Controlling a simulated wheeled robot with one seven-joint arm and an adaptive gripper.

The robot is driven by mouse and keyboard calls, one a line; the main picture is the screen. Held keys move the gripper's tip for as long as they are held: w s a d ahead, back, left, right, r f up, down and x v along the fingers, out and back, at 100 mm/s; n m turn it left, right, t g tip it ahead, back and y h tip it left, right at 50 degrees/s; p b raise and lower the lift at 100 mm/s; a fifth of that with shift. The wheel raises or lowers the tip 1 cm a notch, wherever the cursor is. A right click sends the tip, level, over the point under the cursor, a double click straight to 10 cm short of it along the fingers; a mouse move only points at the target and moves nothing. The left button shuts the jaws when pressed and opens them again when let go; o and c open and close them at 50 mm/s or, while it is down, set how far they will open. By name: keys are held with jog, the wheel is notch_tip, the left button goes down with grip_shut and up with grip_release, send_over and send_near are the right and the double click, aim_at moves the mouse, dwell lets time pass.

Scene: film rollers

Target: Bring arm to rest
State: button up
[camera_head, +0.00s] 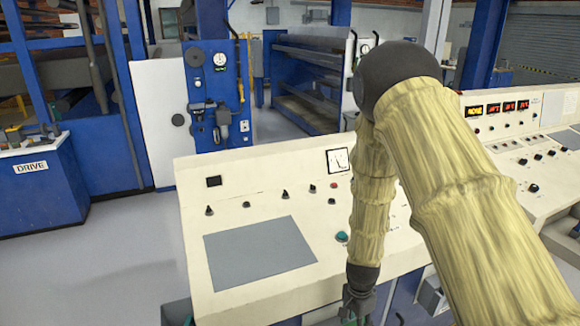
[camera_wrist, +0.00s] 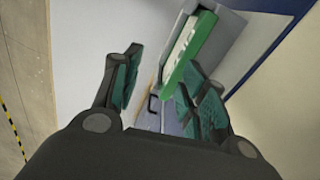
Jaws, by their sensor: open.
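My arm, in a padded tan cover, reaches in from the right of the head view and bends down over the front of a cream control console (camera_head: 250,170). My gripper (camera_head: 358,303) hangs at its lower end, pointing down near the console's front edge. In the wrist view my gripper (camera_wrist: 165,85) is open, with its teal-padded fingers apart and nothing between them. A green-edged item with a white face (camera_wrist: 190,48) shows beyond the fingers. I cannot tell what it is or whether it touches the right finger.
The console carries knobs, a gauge (camera_head: 338,160), a teal button (camera_head: 342,236) and a grey panel (camera_head: 260,253). A second console with red displays (camera_head: 497,109) stands at right. A blue cabinet marked DRIVE (camera_head: 38,190) stands at left. Grey floor (camera_head: 110,250) between is clear.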

jog(key=s+d+f+n, duration=0.25)
jog(key=s+f, duration=0.25)
jog(key=s, duration=0.4)
jog(key=s+d+f+n, duration=0.1)
jog(key=s+f+n, duration=0.3)
jog(key=s+f, duration=0.3)
jog(key=s+a+f+n, duration=0.1)
jog(key=s+n, duration=0.4)
jog(key=s, duration=1.2)
jog(key=shift+a+n, duration=0.25)
jog(key=shift+n, duration=0.1)
jog(key=shift+w+f, duration=0.1)
jog(key=shift+c, duration=0.6)
